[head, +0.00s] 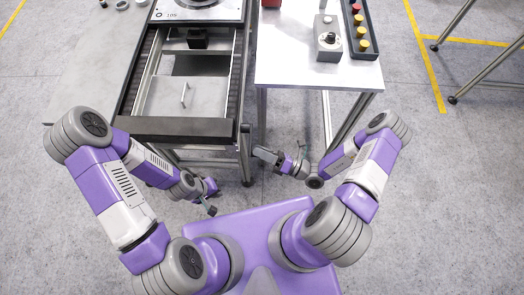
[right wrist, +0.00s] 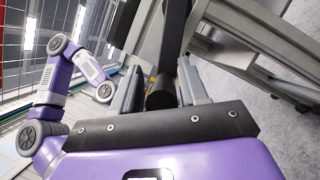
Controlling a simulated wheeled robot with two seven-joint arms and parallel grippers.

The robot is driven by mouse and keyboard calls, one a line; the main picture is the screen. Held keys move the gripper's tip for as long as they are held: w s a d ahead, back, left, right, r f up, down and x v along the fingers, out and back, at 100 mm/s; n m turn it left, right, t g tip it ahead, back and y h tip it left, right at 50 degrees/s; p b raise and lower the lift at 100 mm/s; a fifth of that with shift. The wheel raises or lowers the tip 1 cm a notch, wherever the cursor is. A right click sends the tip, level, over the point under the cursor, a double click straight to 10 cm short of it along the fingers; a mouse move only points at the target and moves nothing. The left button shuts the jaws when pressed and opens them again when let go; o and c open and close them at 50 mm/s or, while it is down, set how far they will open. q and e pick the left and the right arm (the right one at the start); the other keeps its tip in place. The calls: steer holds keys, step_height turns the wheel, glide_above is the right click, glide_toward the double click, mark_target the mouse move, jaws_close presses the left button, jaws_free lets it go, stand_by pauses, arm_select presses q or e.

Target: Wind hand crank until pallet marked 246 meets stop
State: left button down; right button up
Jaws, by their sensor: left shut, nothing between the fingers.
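A pallet (head: 196,12) with a round fixture sits at the far end of the black-sided conveyor (head: 126,92); its marking is too small to read surely. My left gripper (head: 211,209) is shut and empty, low in front of the conveyor. My right gripper (head: 256,153) is by the conveyor's near right corner, beside the crank's dark arm (head: 246,140). In the right wrist view, a black cylindrical crank handle (right wrist: 160,92) lies between my right gripper's two grey fingers (right wrist: 160,75). I cannot tell whether both fingers touch it. No pallet marked 246 is readable.
A white side table (head: 300,75) stands right of the conveyor, with a grey control box (head: 327,38) and a black strip of red and yellow buttons (head: 361,32). A black crossbar (head: 180,130) closes the conveyor's near end.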

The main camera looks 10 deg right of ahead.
steer(key=shift+o, duration=0.4)
steer(key=shift+f, duration=0.1)
steer(key=shift+d, duration=0.1)
steer(key=shift+s+d+f, duration=0.1)
steer(key=shift+s+d, duration=0.1)
steer(key=shift+d, duration=0.1)
steer(key=v, duration=0.6)
steer(key=shift+s+d, duration=0.2)
steer(key=shift+d, duration=0.1)
